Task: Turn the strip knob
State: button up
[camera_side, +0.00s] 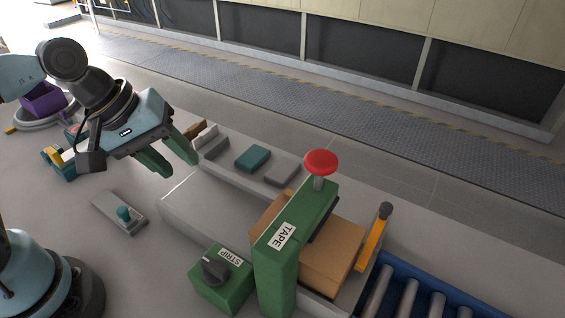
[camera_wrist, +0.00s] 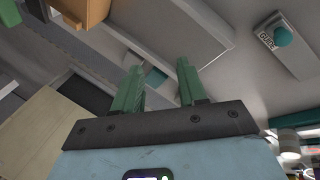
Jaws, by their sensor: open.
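The strip knob (camera_side: 214,268) is a dark round knob on top of a green box labelled STRIP (camera_side: 228,288), low in the middle of the side view. My gripper (camera_side: 172,159) has two green fingers, spread apart with nothing between them. It is above the table, up and to the left of the knob and well apart from it. In the wrist view my gripper (camera_wrist: 159,84) also shows open and empty. I cannot make out the knob in the wrist view.
A green post labelled TAPE (camera_side: 281,236) with a red button (camera_side: 320,162) stands right of the knob box, by a cardboard box (camera_side: 330,252). An orange lever (camera_side: 372,240) and roller conveyor (camera_side: 410,300) are further right. A small teal-knobbed plate (camera_side: 120,212) lies left.

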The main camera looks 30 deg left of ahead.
aim_at(210, 262)
jog(key=s+d+r+n+g+h, duration=0.2)
jog(key=s+d+r+n+g, duration=0.2)
jog(key=s+d+n, duration=0.5)
jog(key=shift+n, duration=0.3)
jog(key=shift+w+a+f+x, duration=0.1)
jog(key=shift+w+a+x, duration=0.2)
jog(key=shift+x, duration=1.65)
jog(key=shift+w+a+f+x, duration=0.1)
jog(key=shift+w+a+x, duration=0.15)
jog(key=shift+x, duration=1.7)
jog(key=shift+w+a+f+x, duration=0.1)
jog(key=shift+w+a+x, duration=0.2)
jog(key=shift+x, duration=1.65)
grip_shut()
